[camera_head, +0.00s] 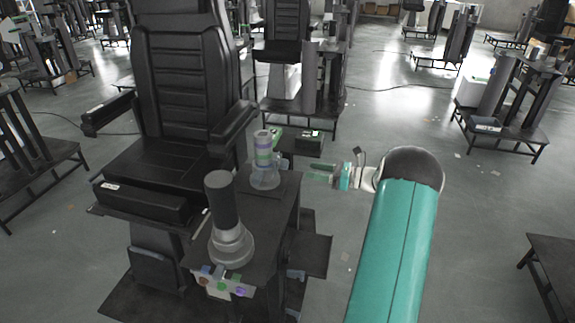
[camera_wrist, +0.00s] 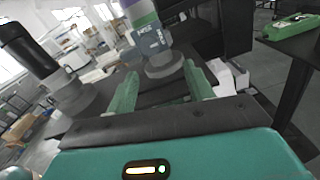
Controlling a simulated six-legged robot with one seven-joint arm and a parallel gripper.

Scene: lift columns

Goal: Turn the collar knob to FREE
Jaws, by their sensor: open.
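The collar knob (camera_head: 265,176) is a grey collar at the foot of a short column with purple and green bands, on a dark bench top beside the black chair. In the wrist view the collar (camera_wrist: 153,43) carries small pale lettering too blurred to read surely. My gripper (camera_head: 322,172) is to the right of the column, its green fingers pointing left towards it. In the wrist view my gripper (camera_wrist: 160,90) is open and empty. The collar shows beyond and between the fingertips, apart from them. The collar's far side is hidden.
A second column with a black handle (camera_head: 223,205) and grey base stands at the bench's near end, above coloured buttons (camera_head: 225,287). The black chair (camera_head: 180,90) is left of the bench. A green device (camera_wrist: 293,26) lies on a dark surface. Open floor lies right.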

